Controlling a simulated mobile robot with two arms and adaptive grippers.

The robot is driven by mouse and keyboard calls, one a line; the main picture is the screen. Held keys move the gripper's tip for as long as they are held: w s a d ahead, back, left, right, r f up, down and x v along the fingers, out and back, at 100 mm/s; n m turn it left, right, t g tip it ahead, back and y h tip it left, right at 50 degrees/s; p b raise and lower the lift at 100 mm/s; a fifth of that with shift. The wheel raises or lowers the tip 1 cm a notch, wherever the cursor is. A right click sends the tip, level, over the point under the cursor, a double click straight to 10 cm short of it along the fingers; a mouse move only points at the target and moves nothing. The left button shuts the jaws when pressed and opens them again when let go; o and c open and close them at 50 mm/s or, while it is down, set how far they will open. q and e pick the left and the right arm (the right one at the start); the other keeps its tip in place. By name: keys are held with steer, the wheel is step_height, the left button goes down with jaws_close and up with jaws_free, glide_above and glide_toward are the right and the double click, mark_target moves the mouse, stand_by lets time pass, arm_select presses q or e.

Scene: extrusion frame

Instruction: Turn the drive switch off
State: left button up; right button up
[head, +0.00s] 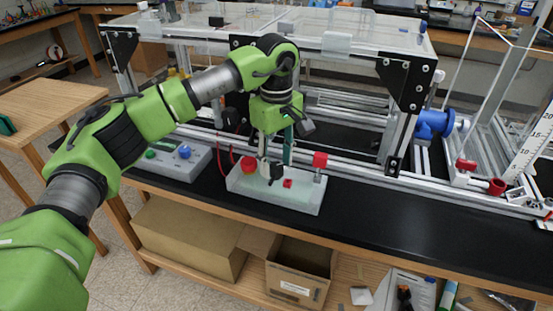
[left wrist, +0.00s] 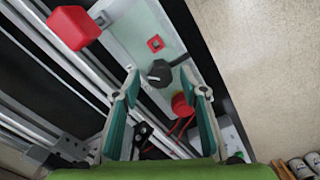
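A pale control box (head: 300,197) stands on the black bench top. It carries a black rotary knob (left wrist: 159,72), a small red square switch (left wrist: 155,43) and a round red button (left wrist: 182,104). The red square also shows in the head view (head: 287,183), as does the red button (head: 249,164). No label is readable to tell which is the drive switch. My left gripper (head: 268,172) points down over the box. In the left wrist view its green fingers (left wrist: 166,86) are spread apart, with the black knob between and just beyond the tips; contact is unclear.
A red block-shaped part (head: 319,160) stands at the box's right end. A grey box with coloured buttons (head: 172,160) sits to the left. The aluminium frame (head: 350,155) runs close behind.

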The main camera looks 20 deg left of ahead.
arm_select(q)
steer(key=c, duration=1.1)
arm_select(e)
steer(key=shift+s+d, duration=0.1)
steer(key=shift+s, duration=0.5)
